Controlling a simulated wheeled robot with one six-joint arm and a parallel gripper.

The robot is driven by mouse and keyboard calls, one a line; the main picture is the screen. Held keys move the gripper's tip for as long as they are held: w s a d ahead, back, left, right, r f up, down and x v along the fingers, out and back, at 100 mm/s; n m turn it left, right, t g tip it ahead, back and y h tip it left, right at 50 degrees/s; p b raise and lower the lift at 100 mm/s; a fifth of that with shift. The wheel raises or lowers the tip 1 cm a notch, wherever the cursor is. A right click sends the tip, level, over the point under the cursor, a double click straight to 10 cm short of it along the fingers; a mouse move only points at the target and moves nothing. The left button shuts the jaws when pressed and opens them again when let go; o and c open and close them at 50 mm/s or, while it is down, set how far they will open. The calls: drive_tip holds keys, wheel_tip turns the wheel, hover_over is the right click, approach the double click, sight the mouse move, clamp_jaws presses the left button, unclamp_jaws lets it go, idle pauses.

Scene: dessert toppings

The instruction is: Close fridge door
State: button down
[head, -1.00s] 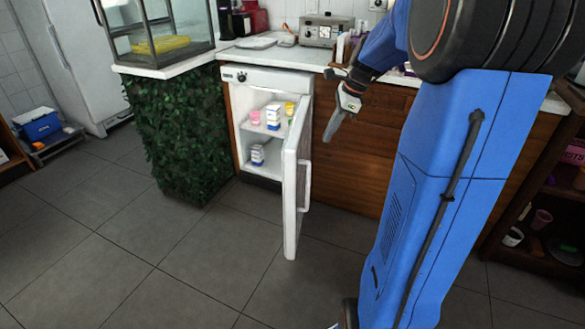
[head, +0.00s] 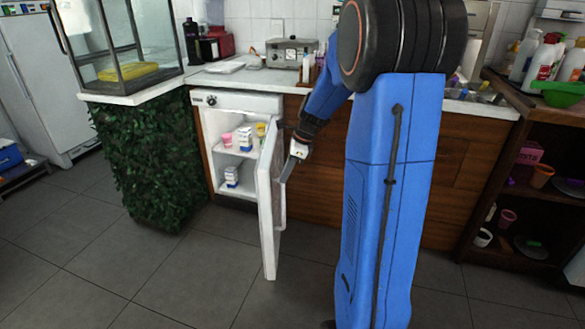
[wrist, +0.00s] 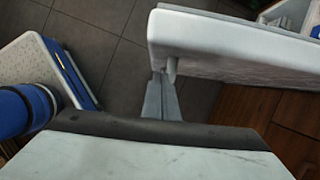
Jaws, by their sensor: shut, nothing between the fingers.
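The small white fridge (head: 208,128) stands under the counter with its door (head: 267,205) swung wide open toward me. The door hangs from the fridge's right side. My gripper (head: 285,176) is shut and empty, beside the outer face of the door near its upper part. In the wrist view the shut fingers (wrist: 160,98) are close to the edge of the white door (wrist: 235,45); I cannot tell whether they touch it.
Inside the fridge, a pink cup (head: 227,139), a yellow-topped cup (head: 261,130) and white-and-blue cartons (head: 231,176) stand on shelves. A leafy green counter front (head: 145,160) is at the left. The tiled floor (head: 190,270) before the fridge is clear.

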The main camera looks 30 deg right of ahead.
drive_tip(key=shift+w+a, duration=0.75)
drive_tip(key=shift+a, duration=0.25)
drive_tip(key=shift+a, duration=0.1)
